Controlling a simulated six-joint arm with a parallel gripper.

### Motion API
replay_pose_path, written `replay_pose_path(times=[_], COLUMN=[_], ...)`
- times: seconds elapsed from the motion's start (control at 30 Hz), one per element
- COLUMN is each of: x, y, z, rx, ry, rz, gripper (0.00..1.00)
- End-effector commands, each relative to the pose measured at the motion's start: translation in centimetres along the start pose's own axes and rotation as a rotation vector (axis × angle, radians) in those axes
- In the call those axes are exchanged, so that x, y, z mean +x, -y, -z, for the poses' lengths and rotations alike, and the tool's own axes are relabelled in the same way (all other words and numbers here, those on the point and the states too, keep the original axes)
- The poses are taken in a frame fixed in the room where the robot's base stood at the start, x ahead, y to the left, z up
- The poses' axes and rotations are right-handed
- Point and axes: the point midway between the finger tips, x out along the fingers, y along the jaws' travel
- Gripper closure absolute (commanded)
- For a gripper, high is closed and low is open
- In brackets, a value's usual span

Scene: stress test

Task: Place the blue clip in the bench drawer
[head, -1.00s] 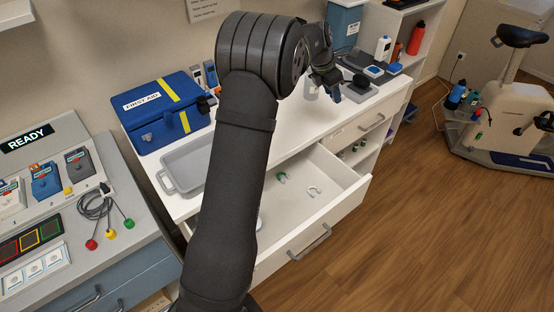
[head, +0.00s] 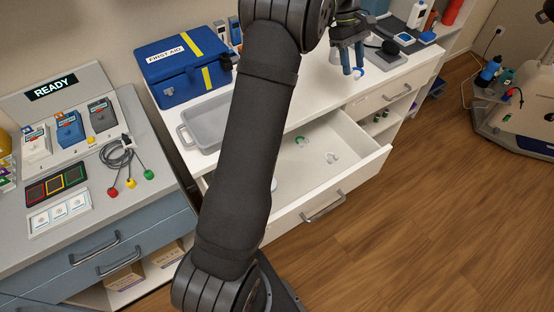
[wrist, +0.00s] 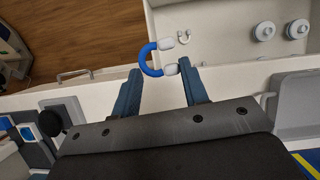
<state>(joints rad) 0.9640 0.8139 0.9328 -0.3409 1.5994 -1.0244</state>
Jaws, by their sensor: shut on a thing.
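My gripper (head: 353,69) is shut on the blue clip (head: 359,72), a small C shape with pale grey end pads. In the wrist view the clip (wrist: 147,61) sits at the fingertips (wrist: 160,68), its far part extending beyond them. In the head view, gripper and clip appear over the white counter near its front edge, to the right of the open part of the drawer. The bench drawer (head: 310,188) is pulled out.
The wrist view shows pale round pieces (wrist: 264,31) in the drawer. A grey tray (head: 186,133) and blue first aid box (head: 183,68) stand on the counter to the left. A dark knob-like thing (head: 388,47) is right of the gripper. The drawer's middle has bare floor.

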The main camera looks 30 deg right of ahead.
Motion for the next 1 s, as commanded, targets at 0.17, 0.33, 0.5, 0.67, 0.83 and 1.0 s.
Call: replay_pose_path(times=[0.17,0.33,0.5,0.67,0.83,1.0], x=[0.3,0.5,0.5,0.5,0.4,0.2], y=[2.0,3.9,5.9,7.9,10.0,11.6], z=[-0.7,-1.2,-1.7,-2.2,-2.6,-2.9], rx=[0.299,0.586,0.872,1.145,1.428,1.653], ry=[0.0,-0.001,-0.002,-0.001,-0.001,-0.001], rz=[0.126,0.246,0.365,0.479,0.598,0.692], gripper=[0.8,0.8,0.8,0.8,0.8,0.8])
